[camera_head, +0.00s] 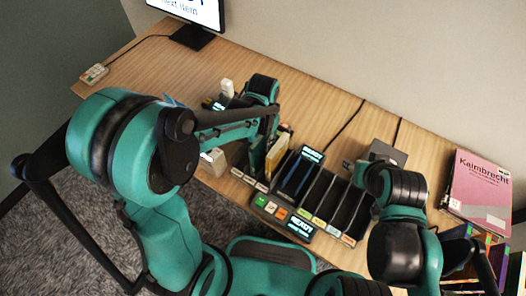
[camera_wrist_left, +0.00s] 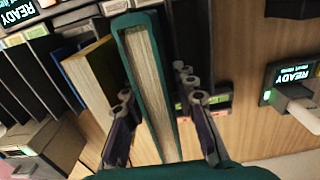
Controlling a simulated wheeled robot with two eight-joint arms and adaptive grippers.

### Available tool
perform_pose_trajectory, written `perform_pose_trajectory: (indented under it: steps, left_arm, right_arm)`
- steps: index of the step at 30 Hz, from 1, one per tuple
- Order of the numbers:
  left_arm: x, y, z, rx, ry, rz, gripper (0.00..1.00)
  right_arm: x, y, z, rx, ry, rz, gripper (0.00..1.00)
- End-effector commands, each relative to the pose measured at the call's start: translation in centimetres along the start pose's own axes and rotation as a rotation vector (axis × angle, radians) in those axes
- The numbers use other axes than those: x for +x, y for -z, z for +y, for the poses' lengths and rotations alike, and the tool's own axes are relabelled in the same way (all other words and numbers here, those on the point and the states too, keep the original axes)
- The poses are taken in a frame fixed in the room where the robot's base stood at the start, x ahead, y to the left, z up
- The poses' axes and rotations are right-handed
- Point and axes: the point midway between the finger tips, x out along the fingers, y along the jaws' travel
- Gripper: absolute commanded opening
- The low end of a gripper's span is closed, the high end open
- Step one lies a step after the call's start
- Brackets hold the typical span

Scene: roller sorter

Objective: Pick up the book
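A teal book (camera_wrist_left: 146,84) with pale page edges stands between the two fingers of my left gripper (camera_wrist_left: 152,88) in the left wrist view. The fingers flank it, with narrow gaps seeming to show on both sides, so the gripper looks open around it. In the head view my left gripper (camera_head: 256,150) is over the left end of the black slotted sorter (camera_head: 322,200), largely covered by my arm. A yellow book (camera_head: 277,152) stands close beside it and also shows in the left wrist view (camera_wrist_left: 90,72). My right arm is at the right; its fingertips are not clear.
A pink book (camera_head: 480,192) lies at the table's right end, with several books standing below it. A grey box (camera_head: 385,152) is behind the sorter near my right arm. A monitor (camera_head: 194,32) stands at the back left. The table's back middle is clear apart from cables.

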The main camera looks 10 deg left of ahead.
Motion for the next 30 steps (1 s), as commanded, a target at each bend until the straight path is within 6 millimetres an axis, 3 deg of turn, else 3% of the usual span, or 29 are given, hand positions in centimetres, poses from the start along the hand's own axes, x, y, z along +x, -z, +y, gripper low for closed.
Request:
perform_pose_trajectory:
  steps: [2,8,12,22,26,30]
  left_arm:
    - [1.0,0.0,0.0,0.000,0.000,0.000,0.28]
    - [1.0,0.0,0.0,0.000,0.000,0.000,0.28]
    - [0.9,0.0,0.0,0.000,0.000,0.000,0.00]
    - [0.8,0.0,0.0,0.000,0.000,0.000,0.00]
    - [-0.6,0.0,0.0,0.000,0.000,0.000,0.00]
    - [-3.5,0.0,0.0,0.000,0.000,0.000,0.00]
  right_arm:
    - [0.4,-0.3,0.0,0.000,0.000,0.000,0.40]
    - [0.3,-0.2,0.0,0.000,0.000,0.000,0.40]
    - [0.3,-0.2,0.0,0.000,0.000,0.000,0.40]
    - [0.2,-0.2,0.0,0.000,0.000,0.000,0.40]
    - [-0.3,0.2,0.0,0.000,0.000,0.000,0.40]
    - [-1.3,0.9,0.0,0.000,0.000,0.000,0.40]
